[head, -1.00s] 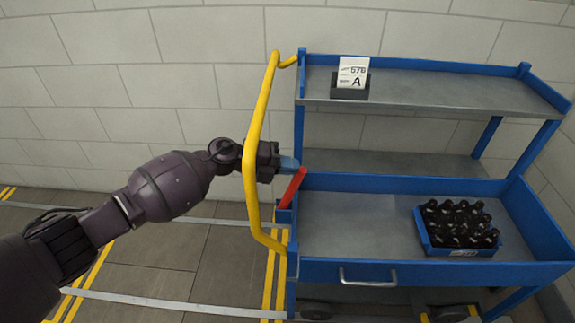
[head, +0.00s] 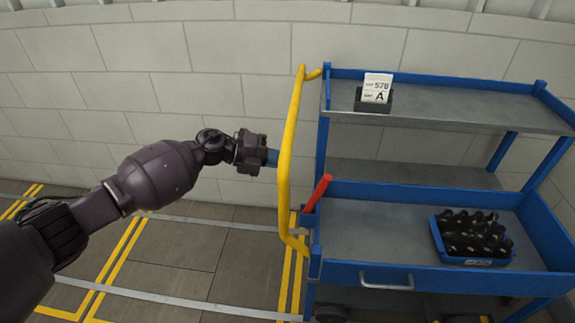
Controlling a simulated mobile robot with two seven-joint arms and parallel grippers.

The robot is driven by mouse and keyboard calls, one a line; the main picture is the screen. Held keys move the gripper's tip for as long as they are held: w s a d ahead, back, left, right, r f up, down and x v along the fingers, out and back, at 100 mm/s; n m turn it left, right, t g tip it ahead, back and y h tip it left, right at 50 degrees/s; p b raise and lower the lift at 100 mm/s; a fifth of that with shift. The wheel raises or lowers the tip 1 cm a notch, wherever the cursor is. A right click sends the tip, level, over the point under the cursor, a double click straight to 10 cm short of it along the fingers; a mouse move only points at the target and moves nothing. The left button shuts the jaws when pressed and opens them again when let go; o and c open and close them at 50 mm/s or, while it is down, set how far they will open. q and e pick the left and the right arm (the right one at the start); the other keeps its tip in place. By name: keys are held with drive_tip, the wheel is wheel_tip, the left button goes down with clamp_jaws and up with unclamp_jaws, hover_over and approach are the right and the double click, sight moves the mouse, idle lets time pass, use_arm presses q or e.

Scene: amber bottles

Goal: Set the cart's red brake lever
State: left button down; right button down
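The red brake lever (head: 318,192) stands at the left end of the blue cart (head: 424,275), beside the yellow push handle (head: 290,150). It leans up and to the right. My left gripper (head: 272,157) is to the left of the handle, up and left of the lever and apart from it. Its bluish fingertips are partly hidden behind the yellow handle, and I cannot tell whether they are open or shut. My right gripper is not in view.
A blue crate of dark bottles (head: 472,238) sits on the cart's lower tray. A card reading A (head: 377,88) stands in a dark holder on the top shelf. A pale brick wall (head: 180,90) is behind. The floor left of the cart is clear, with yellow lines.

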use_arm(q)
drive_tip(key=shift+r+v, duration=0.2)
drive_tip(key=shift+v, duration=0.95)
drive_tip(key=shift+d, duration=0.1)
drive_tip(key=s+a+f+n+t+y, duration=0.6)
drive_tip(key=s+n, duration=0.4)
drive_tip(key=n, duration=0.5)
drive_tip(key=s+a+f+n+t+y, duration=0.4)
drive_tip(key=s+a+n+y, duration=0.5)
drive_tip(key=n, duration=0.5)
drive_tip(key=s+a+f+n+g, duration=0.1)
drive_tip(key=s+a+n+g, duration=0.15)
drive_tip(key=s, duration=0.55)
drive_tip(key=s+a+f+n+g, duration=0.1)
drive_tip(key=s+g, duration=0.3)
drive_tip(key=s, duration=0.5)
drive_tip(key=s+a+n+g, duration=0.1)
drive_tip(key=s+n+g, duration=0.15)
drive_tip(key=s, duration=0.55)
drive_tip(key=w+f+m+t, duration=0.1)
drive_tip(key=w+f+t, duration=0.6)
drive_tip(key=f, duration=0.3)
drive_tip(key=shift+w, duration=0.4)
